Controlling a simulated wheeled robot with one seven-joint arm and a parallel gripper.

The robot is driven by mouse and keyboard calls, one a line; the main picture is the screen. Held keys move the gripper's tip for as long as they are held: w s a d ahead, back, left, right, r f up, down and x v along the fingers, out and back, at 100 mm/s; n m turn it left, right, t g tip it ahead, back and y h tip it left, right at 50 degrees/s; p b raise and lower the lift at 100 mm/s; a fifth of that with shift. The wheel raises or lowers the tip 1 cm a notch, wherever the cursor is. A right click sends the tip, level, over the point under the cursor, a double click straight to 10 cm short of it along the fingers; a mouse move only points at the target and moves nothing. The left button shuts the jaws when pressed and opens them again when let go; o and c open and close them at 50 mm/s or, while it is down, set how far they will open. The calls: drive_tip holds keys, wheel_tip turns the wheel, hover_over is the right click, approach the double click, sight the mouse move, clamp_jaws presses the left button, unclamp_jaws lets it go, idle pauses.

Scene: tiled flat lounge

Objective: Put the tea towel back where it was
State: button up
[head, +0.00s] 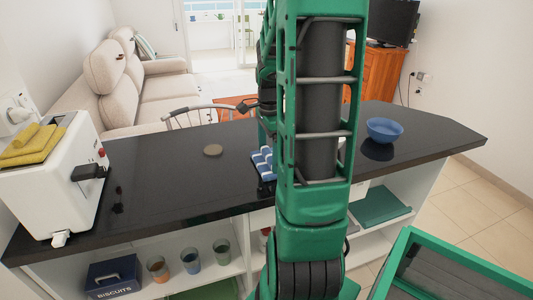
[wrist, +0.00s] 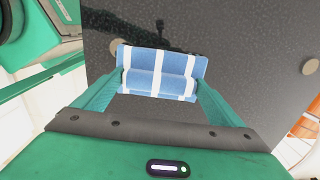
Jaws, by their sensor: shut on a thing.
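The tea towel (wrist: 160,72) is blue with white stripes and folded into a small bundle. In the wrist view it sits between the two fingertips of my gripper (wrist: 160,84), which is shut on it. In the head view part of the towel (head: 262,163) shows just left of my arm, over the middle of the dark counter (head: 160,178). My arm hides the rest of it and most of the gripper. I cannot tell whether the towel touches the counter or hangs just above it.
A white toaster (head: 50,185) with a yellow cloth (head: 32,145) on top stands at the counter's left end. A round beige disc (head: 213,150) lies left of the towel. A blue bowl (head: 384,130) stands at the right. Shelves below hold cups and a biscuit tin (head: 114,276).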

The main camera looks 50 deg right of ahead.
sight(269, 154)
drive_tip(key=o, duration=0.8)
drive_tip(key=shift+f, duration=0.1)
wheel_tip(269, 154, up, 12)
drive_tip(key=s+a+f+n, duration=0.2)
drive_tip(key=s+a+n, duration=0.2)
drive_tip(key=a+n, duration=0.1)
drive_tip(key=s+a+f+n, duration=0.2)
drive_tip(key=s+a+n, duration=0.3)
drive_tip(key=a+n, duration=0.1)
drive_tip(key=s+a+f+n, duration=0.2)
drive_tip(key=s+a+n, duration=0.2)
drive_tip(key=a+n, duration=0.1)
drive_tip(key=shift+s+a+n, duration=0.35)
drive_tip(key=shift+s+n, duration=0.05)
drive_tip(key=shift+n, duration=0.5)
